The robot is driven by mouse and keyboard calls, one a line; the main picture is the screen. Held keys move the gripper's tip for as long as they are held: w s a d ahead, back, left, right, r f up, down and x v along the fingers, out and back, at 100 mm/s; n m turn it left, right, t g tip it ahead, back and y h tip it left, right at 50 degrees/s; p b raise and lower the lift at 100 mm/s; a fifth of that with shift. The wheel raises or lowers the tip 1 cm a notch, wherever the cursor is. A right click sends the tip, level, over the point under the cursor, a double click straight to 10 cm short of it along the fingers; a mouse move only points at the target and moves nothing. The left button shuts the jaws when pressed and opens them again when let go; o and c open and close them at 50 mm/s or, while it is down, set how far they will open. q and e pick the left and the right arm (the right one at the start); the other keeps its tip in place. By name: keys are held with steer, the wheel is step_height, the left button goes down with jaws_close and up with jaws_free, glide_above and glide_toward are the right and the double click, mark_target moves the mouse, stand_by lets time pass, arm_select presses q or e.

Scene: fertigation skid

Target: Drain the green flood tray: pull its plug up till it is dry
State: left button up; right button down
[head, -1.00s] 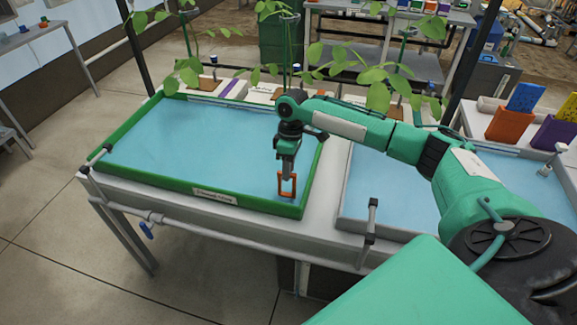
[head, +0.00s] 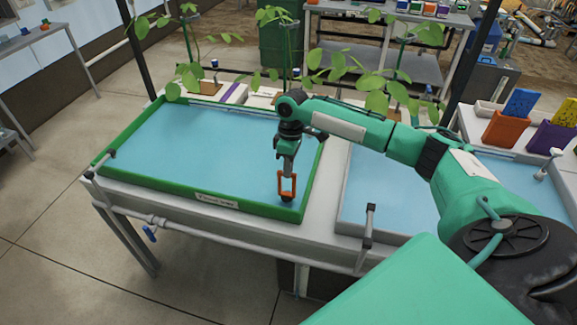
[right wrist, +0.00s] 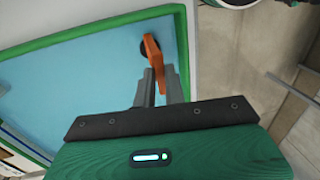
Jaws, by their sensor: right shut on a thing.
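The green flood tray (head: 137,184) stands at the left of the bench, with blue water across its floor. Its plug (head: 287,198) is black with an orange loop handle (head: 280,186), near the tray's front right corner. My right gripper (head: 287,174) is over that corner, shut on the handle from above. The black plug end shows below the handle; I cannot tell how far it is off the drain. The right wrist view shows the orange handle (right wrist: 153,52) between the fingers and the dark plug beyond it. My left gripper is not in view.
A grey tray (head: 347,190), also with blue water, stands to the right, partly behind my arm. Bean plants (head: 190,75) rise behind the trays. A pipe with a blue-handled valve (head: 151,233) runs along the bench front. Orange and purple holders stand at right.

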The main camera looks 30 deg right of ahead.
steer(key=shift+w+r, duration=0.1)
steer(key=shift+r, duration=0.35)
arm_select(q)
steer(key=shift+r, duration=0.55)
arm_select(e)
steer(key=c, duration=1.6)
jaws_free()
steer(key=shift+r, duration=0.1)
steer(key=shift+o, duration=0.7)
